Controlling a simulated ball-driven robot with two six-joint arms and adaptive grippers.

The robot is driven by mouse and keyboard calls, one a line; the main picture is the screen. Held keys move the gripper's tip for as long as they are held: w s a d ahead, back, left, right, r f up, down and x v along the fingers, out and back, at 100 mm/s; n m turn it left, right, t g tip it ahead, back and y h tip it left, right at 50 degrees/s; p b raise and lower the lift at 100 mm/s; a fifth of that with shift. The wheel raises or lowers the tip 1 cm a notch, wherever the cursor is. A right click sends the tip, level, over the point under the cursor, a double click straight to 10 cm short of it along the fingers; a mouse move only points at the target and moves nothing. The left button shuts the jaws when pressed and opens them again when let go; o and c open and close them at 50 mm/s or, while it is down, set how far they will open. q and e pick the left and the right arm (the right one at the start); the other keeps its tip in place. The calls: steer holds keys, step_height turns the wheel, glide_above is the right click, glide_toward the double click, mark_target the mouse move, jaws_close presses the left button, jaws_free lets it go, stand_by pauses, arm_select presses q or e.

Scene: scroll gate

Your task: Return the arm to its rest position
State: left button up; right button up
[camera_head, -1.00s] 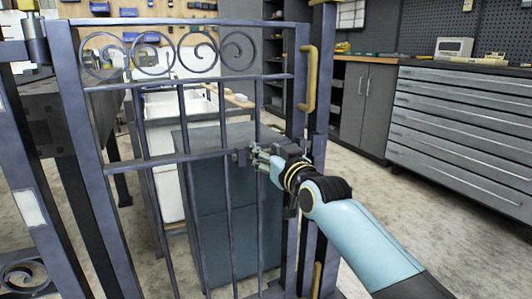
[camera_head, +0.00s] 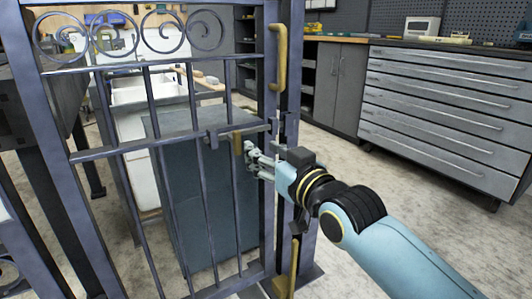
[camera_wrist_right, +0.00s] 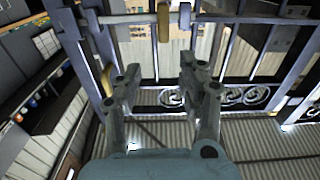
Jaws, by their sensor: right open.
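My right gripper (camera_head: 254,162) is in front of the barred metal gate (camera_head: 160,147), near its right-hand post. In the right wrist view its two fingers (camera_wrist_right: 158,85) stand apart with nothing between them. A latch bar with a brass handle (camera_head: 238,143) sits on the gate just above and left of the gripper; a brass piece also shows beyond the fingers in the wrist view (camera_wrist_right: 164,22). I cannot tell whether the fingers touch the gate. My right arm comes in from the lower right. My left gripper is not in view.
A tall brass pull handle (camera_head: 279,55) is on the gate's upper right. Behind the bars stands a dark grey box (camera_head: 215,215). A grey drawer cabinet (camera_head: 440,110) stands at the right. Bare concrete floor (camera_head: 400,190) lies between it and the gate.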

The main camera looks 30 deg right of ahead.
steer(key=shift+s+f, duration=0.1)
stand_by(0.4)
steer(key=s+d+f+g+h, duration=0.15)
steer(key=s+f+g, duration=0.55)
steer(key=s+f, duration=0.9)
steer(key=s+d+f+g, duration=0.2)
steer(key=s+f+g, duration=0.4)
steer(key=s+f, duration=1)
arm_select(q)
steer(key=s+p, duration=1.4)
steer(key=p, duration=0.1)
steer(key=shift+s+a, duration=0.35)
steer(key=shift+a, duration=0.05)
arm_select(e)
steer(key=s+d+f+g, duration=0.1)
steer(key=s+f+g, duration=0.1)
steer(key=s, duration=0.9)
steer(key=s+f+g, duration=0.2)
steer(key=s+f, duration=0.2)
steer(key=s, duration=0.7)
steer(key=shift+d+f+g, duration=0.3)
steer(key=shift+d+f, duration=0.05)
steer(key=shift+f, duration=0.05)
